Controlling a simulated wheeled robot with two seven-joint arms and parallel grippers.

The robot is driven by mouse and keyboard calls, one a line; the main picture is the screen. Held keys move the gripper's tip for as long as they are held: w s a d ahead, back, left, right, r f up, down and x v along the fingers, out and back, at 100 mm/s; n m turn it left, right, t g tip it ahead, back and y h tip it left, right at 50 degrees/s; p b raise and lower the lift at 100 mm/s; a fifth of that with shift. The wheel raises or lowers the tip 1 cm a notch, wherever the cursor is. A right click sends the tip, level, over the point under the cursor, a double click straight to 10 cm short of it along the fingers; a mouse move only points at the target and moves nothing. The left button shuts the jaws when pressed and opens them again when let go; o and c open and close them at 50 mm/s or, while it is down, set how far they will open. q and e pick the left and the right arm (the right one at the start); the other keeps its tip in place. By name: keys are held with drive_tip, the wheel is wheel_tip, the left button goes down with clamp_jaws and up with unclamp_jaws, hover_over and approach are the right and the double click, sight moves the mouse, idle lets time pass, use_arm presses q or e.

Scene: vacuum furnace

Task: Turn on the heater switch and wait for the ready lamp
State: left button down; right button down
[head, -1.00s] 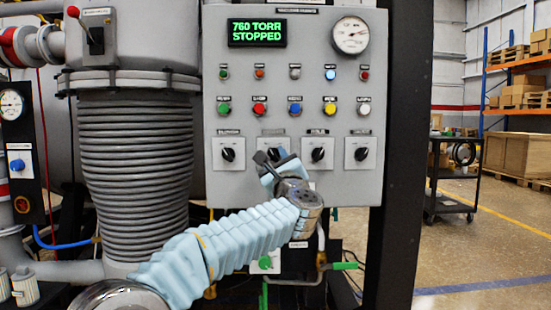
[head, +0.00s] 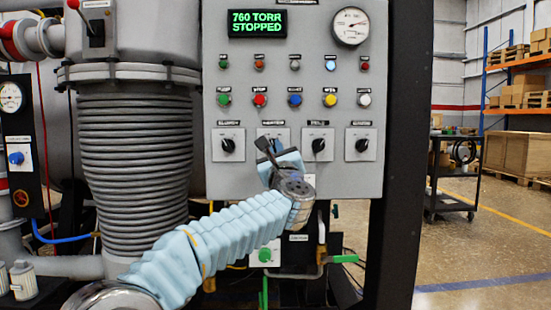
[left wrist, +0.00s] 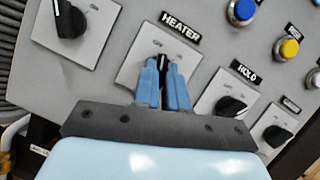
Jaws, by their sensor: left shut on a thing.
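The heater switch is a black knob (left wrist: 163,62) on a pale square plate under a "HEATER" label in the left wrist view. In the head view its plate (head: 284,136) is second from the left in the panel's bottom row, with the knob mostly hidden. My left gripper (head: 267,147) is at this switch; in the left wrist view its blue fingers (left wrist: 163,78) are closed on the knob from both sides. I cannot tell the knob's exact setting. A light-blue lamp (head: 330,66) looks bright in the top row; the small lamp labels are unreadable. My right gripper is out of view.
The grey panel (head: 305,182) has a display (head: 257,24) reading "760 TORR STOPPED". The hold switch (left wrist: 232,107) sits close beside my fingers. A ribbed column (head: 135,155) stands left of the panel. A dark cart (head: 453,190) stands on open floor at right.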

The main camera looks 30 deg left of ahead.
use_arm(q)
drive_tip(key=shift+s+a+m+t+h+b, duration=0.1)
drive_tip(key=shift+m+t+h+b, duration=0.35)
drive_tip(key=shift+m+h, duration=1.3)
drive_tip(key=shift+a+m+t+h+b, duration=0.15)
drive_tip(key=shift+m+t+h, duration=0.4)
drive_tip(key=shift+m, duration=2.5)
drive_tip(key=shift+s+a+m+t+h+b, duration=0.1)
drive_tip(key=shift+m+t+h+b, duration=0.5)
drive_tip(key=shift+m, duration=1.8)
drive_tip(key=shift+m+h+p, duration=0.3)
drive_tip(key=shift+h, duration=0.3)
drive_tip(key=c, duration=1.2)
unclamp_jaws()
drive_tip(key=shift+d, duration=0.1)
